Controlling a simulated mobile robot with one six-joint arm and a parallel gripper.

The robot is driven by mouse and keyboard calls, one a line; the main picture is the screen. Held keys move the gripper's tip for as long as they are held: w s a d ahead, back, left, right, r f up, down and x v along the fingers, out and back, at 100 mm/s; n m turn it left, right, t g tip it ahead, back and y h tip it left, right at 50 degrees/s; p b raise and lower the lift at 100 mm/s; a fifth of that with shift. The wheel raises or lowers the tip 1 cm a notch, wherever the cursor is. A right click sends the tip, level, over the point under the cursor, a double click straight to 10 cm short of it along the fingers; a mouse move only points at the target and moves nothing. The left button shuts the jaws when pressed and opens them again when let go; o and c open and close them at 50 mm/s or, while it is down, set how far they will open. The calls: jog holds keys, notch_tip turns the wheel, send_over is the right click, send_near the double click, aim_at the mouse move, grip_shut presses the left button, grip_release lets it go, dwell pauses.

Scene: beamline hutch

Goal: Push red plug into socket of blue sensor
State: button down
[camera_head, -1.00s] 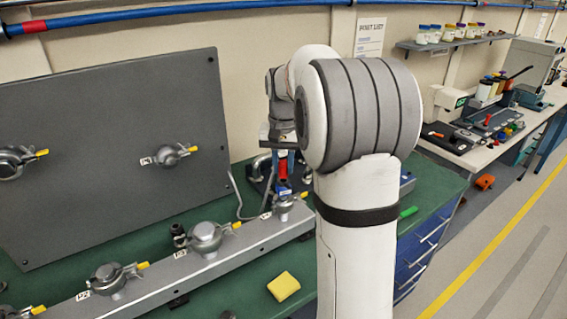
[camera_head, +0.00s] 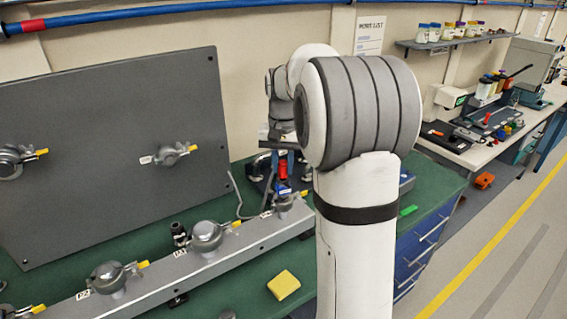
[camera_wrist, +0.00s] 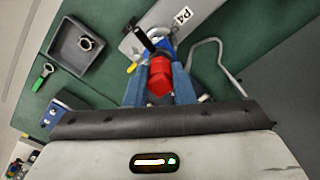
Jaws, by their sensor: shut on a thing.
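The red plug (camera_wrist: 160,77) is held between the two blue fingers of my gripper (camera_wrist: 160,88) in the wrist view. In the head view the red plug (camera_head: 283,169) shows below my gripper (camera_head: 283,155), above the right end of the grey rail. A blue sensor (camera_head: 283,188) sits just below the plug, by the rail's end valve. In the wrist view a blue part of the sensor (camera_wrist: 171,47) shows just beyond the plug; its socket is hidden. I cannot tell whether plug and socket touch.
The grey rail (camera_head: 235,242) carries several valves with yellow handles. A grey panel (camera_head: 110,150) stands behind it. A yellow sponge (camera_head: 283,285) lies on the green bench (camera_head: 240,292). In the wrist view a grey tray (camera_wrist: 77,50) holds a ring, with a green-handled item (camera_wrist: 43,75) beside it.

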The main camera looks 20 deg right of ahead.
jog(key=shift+f, duration=0.45)
dwell(0.3)
jog(key=c, duration=1.1)
grip_release()
jog(key=shift+c, duration=0.2)
jog(key=shift+r, duration=0.15)
